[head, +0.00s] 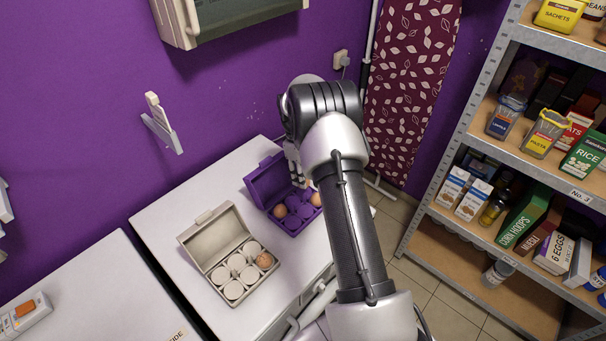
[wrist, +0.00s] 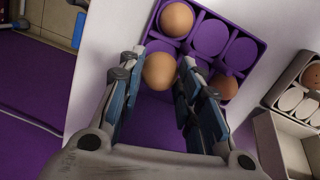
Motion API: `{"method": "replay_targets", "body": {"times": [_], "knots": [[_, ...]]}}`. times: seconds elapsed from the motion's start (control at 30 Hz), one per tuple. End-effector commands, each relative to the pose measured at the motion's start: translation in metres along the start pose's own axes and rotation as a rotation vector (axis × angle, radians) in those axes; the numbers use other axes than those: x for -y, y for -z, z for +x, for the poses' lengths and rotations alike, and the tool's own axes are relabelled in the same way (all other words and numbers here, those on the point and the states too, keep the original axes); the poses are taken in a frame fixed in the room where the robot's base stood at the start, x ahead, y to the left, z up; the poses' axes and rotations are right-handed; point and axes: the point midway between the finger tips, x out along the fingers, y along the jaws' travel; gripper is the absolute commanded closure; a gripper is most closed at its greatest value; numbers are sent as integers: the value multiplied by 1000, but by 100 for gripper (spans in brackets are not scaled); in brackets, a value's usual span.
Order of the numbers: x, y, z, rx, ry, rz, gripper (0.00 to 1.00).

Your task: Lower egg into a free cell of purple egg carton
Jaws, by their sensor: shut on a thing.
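The purple egg carton (head: 291,227) stands open on the white worktop, with its lid (head: 268,179) raised on the wall side. It also shows in the wrist view (wrist: 262,46). In the wrist view one brown egg (wrist: 177,19) sits in a far corner cell and another (wrist: 225,87) in the near row at right. Several cells are empty, including the far middle cell (wrist: 210,37). My gripper (head: 296,180) is shut on a brown egg (wrist: 159,71), held over the carton's near-left part. That egg hides the cell beneath it, so its height is unclear.
A grey-white egg carton (head: 209,256) with one brown egg (head: 264,260) stands open to the left on the same worktop (head: 165,215). A shelf rack (head: 439,182) with groceries stands at right. A purple wall is behind.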

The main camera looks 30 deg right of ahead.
Motion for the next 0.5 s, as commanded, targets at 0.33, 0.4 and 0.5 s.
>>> {"method": "replay_targets", "body": {"times": [0.33,0.4,0.5], "knots": [[0,1,6,0,0,0,92],[0,1,7,0,0,0,92],[0,1,8,0,0,0,92]]}}
